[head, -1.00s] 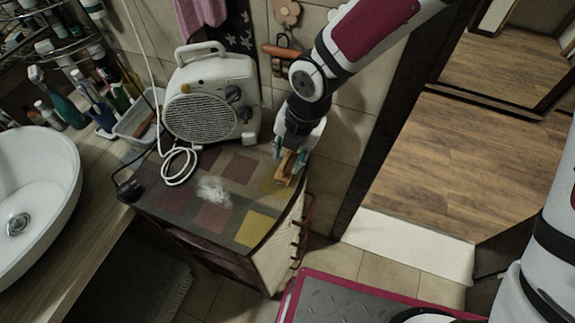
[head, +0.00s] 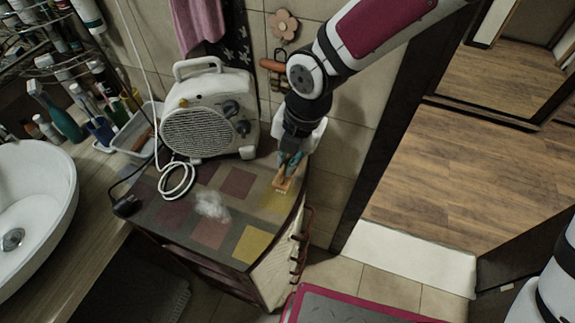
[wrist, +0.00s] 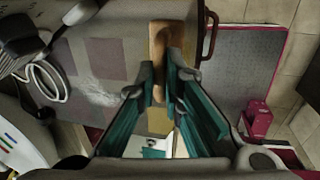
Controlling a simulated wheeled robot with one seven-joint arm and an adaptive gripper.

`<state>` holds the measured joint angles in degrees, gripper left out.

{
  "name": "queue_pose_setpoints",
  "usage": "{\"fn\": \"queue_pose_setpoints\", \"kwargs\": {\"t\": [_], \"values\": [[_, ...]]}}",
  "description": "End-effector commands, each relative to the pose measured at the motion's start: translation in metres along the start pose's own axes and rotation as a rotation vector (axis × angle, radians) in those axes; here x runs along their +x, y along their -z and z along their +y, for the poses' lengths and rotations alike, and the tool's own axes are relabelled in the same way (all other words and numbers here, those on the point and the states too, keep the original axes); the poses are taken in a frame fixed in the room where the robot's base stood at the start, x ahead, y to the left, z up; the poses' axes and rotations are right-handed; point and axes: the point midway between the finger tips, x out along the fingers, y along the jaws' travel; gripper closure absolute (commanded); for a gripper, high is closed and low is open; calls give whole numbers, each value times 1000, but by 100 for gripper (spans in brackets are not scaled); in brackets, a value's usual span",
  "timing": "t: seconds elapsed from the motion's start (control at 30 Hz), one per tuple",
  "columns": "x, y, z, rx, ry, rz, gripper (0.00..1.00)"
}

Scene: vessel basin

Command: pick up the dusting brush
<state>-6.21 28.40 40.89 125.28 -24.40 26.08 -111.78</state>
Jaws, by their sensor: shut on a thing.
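The dusting brush (head: 284,185) has a light wooden body and sits at the right side of the checked cabinet top, near its edge. In the wrist view the brush (wrist: 158,48) runs lengthwise between my fingertips. My gripper (head: 290,163) reaches down onto it from above, with its teal-lined fingers shut on it. In the wrist view my gripper (wrist: 160,78) pinches the near part of the brush. Its underside and any bristles are hidden. I cannot tell whether it still touches the cabinet top.
A white fan heater (head: 208,110) stands at the back of the cabinet top (head: 222,235), its white cord (head: 176,182) coiled in front. A whitish fluffy patch (head: 212,206) lies mid-top. A washbasin (head: 40,200) is at left. Tiled wall stands close behind my gripper.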

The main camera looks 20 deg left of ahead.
Motion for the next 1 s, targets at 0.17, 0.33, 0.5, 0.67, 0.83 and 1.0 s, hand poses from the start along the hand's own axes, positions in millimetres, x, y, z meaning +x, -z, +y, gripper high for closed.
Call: {"fn": "queue_pose_setpoints", "kwargs": {"t": [0.17,0.33,0.5,0.67,0.83,1.0], "values": [[-14,14,-30,4,2,-2,100],[-24,31,-62,5,2,-1,100],[-34,47,-92,4,2,0,100],[-41,58,-114,3,1,0,100],[-45,65,-130,2,0,-1,100],[-46,69,-137,-1,0,0,100]]}}
